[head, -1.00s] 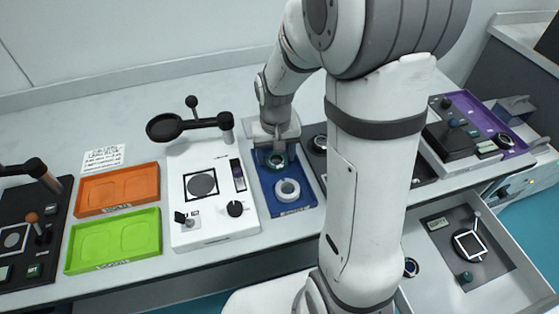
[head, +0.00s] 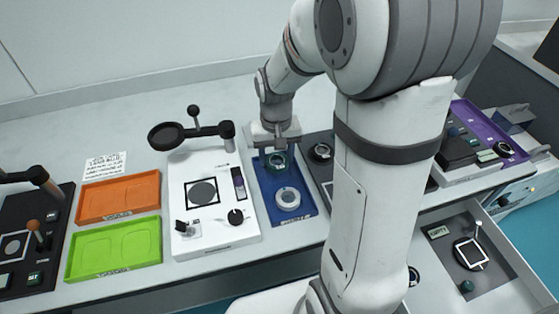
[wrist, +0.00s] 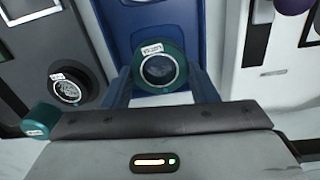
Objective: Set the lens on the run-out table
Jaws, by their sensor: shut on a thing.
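A teal-rimmed round lens (wrist: 178,85) with a white label sits between the fingers of my gripper (wrist: 160,88) in the wrist view. My gripper is shut on it. In the head view my gripper (head: 277,155) points down over the back part of a blue tray (head: 298,216), with the teal rim (head: 277,166) just below it. I cannot tell whether the lens touches the tray. A white unit (head: 215,238) with a dark round disc (head: 203,192) in a black square frame stands just left of the tray; I cannot tell if it is the run-out table.
A white ring (head: 288,199) lies at the front of the blue tray. A black magnifier arm (head: 190,133) overhangs the white unit's back. Orange (head: 118,194) and green (head: 114,246) trays lie further left. A dark plate with a round part (head: 321,151) is at the right; an open drawer (head: 430,285) projects below.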

